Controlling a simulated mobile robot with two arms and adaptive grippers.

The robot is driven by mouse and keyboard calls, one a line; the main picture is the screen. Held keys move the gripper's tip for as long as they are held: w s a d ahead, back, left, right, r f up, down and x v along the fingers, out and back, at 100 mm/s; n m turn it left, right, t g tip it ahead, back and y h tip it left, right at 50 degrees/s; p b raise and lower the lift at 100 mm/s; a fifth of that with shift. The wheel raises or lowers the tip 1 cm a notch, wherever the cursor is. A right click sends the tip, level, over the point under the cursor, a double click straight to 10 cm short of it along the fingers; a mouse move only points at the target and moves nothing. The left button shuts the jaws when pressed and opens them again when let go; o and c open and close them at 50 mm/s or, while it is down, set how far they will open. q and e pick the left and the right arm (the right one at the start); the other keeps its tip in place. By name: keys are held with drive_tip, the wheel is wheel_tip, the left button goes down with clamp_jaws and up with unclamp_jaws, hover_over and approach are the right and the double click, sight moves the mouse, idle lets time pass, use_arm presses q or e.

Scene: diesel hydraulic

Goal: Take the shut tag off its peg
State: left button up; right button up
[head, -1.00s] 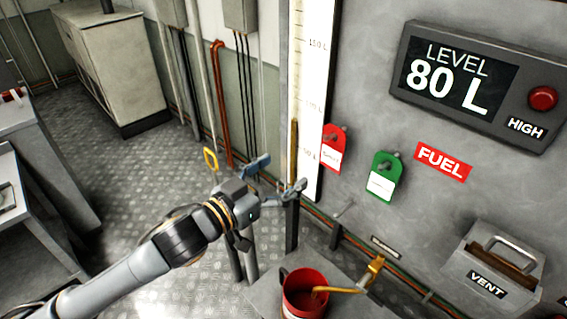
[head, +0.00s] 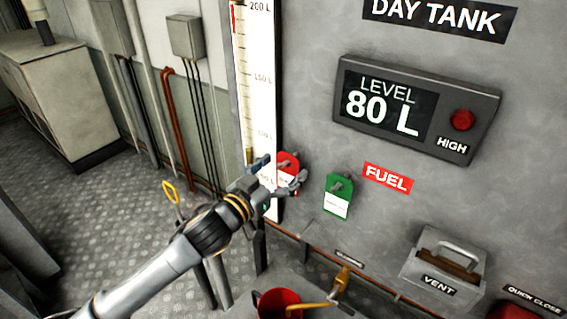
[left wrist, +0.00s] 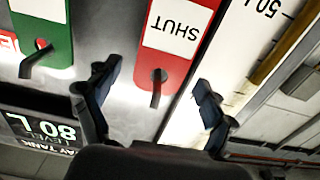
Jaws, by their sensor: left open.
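The red shut tag (head: 289,160) hangs on its peg on the grey tank wall, right beside the level gauge. In the left wrist view the shut tag (left wrist: 178,42) appears upside down, its white label reading SHUT, with its peg (left wrist: 157,82) through the hole. My left gripper (head: 281,172) is open in front of the tag and partly covers it in the head view. In the left wrist view the left gripper's fingers (left wrist: 150,95) stand apart, one to each side of the tag's peg end, with nothing between them gripped. My right gripper is not in view.
A green tag (head: 338,195) hangs on another peg to the right; it also shows in the left wrist view (left wrist: 50,25). The white gauge (head: 258,80) stands at the left. A red bucket (head: 277,303) and yellow tap (head: 342,279) are below. A vent box (head: 440,265) is lower right.

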use_arm(q)
drive_tip(key=shift+w+d, duration=0.25)
drive_tip(key=shift+w, duration=0.1)
drive_tip(key=shift+c, duration=0.4)
drive_tip(key=c, duration=1.1)
drive_tip(key=shift+r, duration=0.1)
drive_tip(key=shift+r+p, duration=0.5)
drive_tip(key=shift+p, duration=0.2)
drive_tip(key=shift+s+a, duration=0.15)
drive_tip(key=shift+s, duration=0.05)
drive_tip(key=shift+p+v, duration=0.55)
drive_tip(key=shift+v, duration=0.55)
